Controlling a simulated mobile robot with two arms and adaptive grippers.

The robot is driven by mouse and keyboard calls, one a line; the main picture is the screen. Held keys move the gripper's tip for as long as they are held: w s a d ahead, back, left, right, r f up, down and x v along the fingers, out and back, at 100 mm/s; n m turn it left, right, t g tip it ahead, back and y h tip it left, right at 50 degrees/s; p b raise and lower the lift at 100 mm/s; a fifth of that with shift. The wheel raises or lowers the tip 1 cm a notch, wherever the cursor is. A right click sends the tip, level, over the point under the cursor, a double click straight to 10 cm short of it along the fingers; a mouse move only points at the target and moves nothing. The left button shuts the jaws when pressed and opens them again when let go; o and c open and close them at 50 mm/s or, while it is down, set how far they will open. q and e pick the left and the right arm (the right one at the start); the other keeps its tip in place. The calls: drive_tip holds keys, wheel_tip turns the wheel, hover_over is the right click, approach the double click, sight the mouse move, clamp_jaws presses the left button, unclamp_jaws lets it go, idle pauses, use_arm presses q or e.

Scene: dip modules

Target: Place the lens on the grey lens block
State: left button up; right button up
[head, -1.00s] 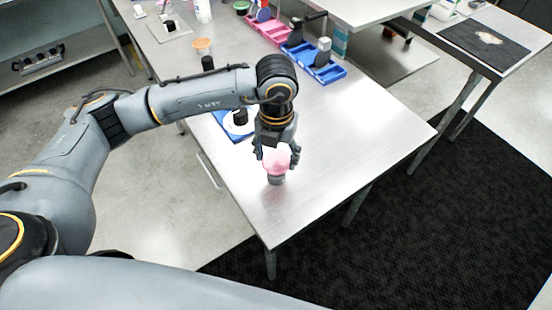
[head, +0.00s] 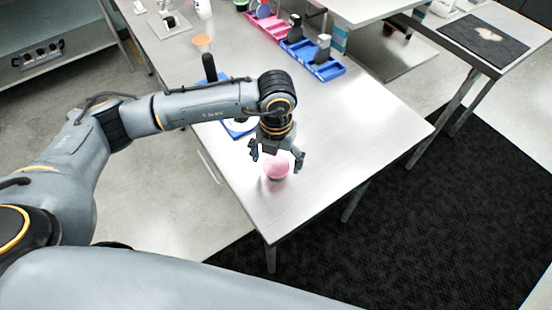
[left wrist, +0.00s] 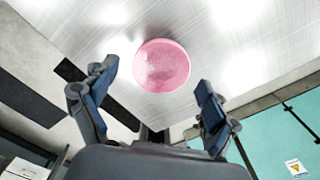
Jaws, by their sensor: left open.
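The pink round lens (head: 277,170) is near the front corner of the metal table. In the left wrist view the lens (left wrist: 162,66) is a pink disc seen from above, past the fingertips. My left gripper (head: 277,160) is open just above and around the lens, with its fingers spread to either side. In the left wrist view the open fingers (left wrist: 157,92) stand clear of the lens on both sides. The grey lens block is not clearly visible; what lies under the lens is hard to tell. My right gripper is not in view.
Blue trays (head: 328,70) and a pink tray (head: 268,28) stand at the back. The table (head: 370,110) is clear right of the gripper.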

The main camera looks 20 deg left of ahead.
sight(276, 166)
use_arm(q)
drive_tip(key=shift+r+p, duration=0.3)
wheel_tip(276, 166, up, 12)
drive_tip(key=b, duration=0.4)
drive_tip(key=shift+f, duration=0.15)
